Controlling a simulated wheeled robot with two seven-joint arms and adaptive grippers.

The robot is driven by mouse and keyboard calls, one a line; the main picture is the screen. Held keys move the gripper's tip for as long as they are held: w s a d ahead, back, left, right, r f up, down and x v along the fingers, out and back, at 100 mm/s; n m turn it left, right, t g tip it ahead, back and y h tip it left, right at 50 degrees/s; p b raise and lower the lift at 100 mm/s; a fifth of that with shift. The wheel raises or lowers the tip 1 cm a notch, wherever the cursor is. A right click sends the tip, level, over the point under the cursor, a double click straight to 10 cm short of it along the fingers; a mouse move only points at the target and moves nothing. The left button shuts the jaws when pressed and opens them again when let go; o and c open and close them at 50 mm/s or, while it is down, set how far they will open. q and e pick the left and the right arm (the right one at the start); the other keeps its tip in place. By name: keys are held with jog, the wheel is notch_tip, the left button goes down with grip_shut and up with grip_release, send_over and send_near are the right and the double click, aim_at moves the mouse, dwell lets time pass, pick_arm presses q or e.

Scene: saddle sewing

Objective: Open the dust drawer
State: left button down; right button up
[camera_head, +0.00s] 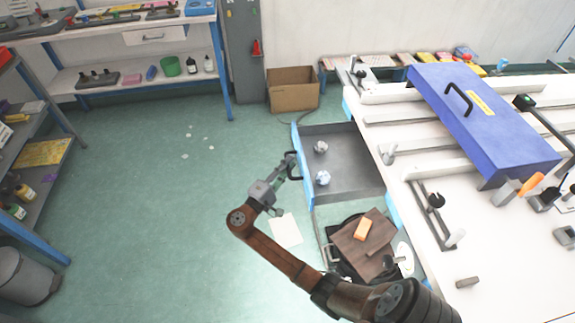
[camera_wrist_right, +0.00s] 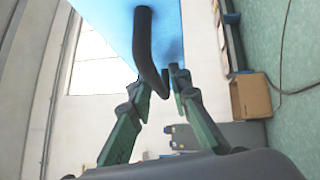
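The dust drawer (camera_head: 340,187) is pulled well out from under the white workbench, showing its grey inside. Two crumpled pale balls (camera_head: 321,147) lie in it. Its blue front carries a black handle (camera_head: 293,158). My right gripper (camera_head: 284,176) is at this handle, outside the drawer front. In the right wrist view the black handle (camera_wrist_right: 147,45) comes down between the fingertips of my right gripper (camera_wrist_right: 161,80), which are close around it and look shut on it. The blue drawer front (camera_wrist_right: 105,25) shows behind. My left gripper is not in view.
A blue case (camera_head: 480,115) lies on the workbench (camera_head: 400,150). A cardboard box (camera_head: 293,92) stands on the floor beyond the drawer. A stool-like stand with brown pieces (camera_head: 350,245) is near the drawer's front side. The green floor left of the drawer is clear except for paper scraps.

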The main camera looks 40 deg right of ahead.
jog(key=shift+o, duration=0.8)
jog(key=shift+a, duration=0.15)
jog(key=s+a+f, duration=0.1)
jog(key=a, duration=1)
jog(key=shift+s+a+f, duration=0.25)
jog(key=shift+s, duration=0.15)
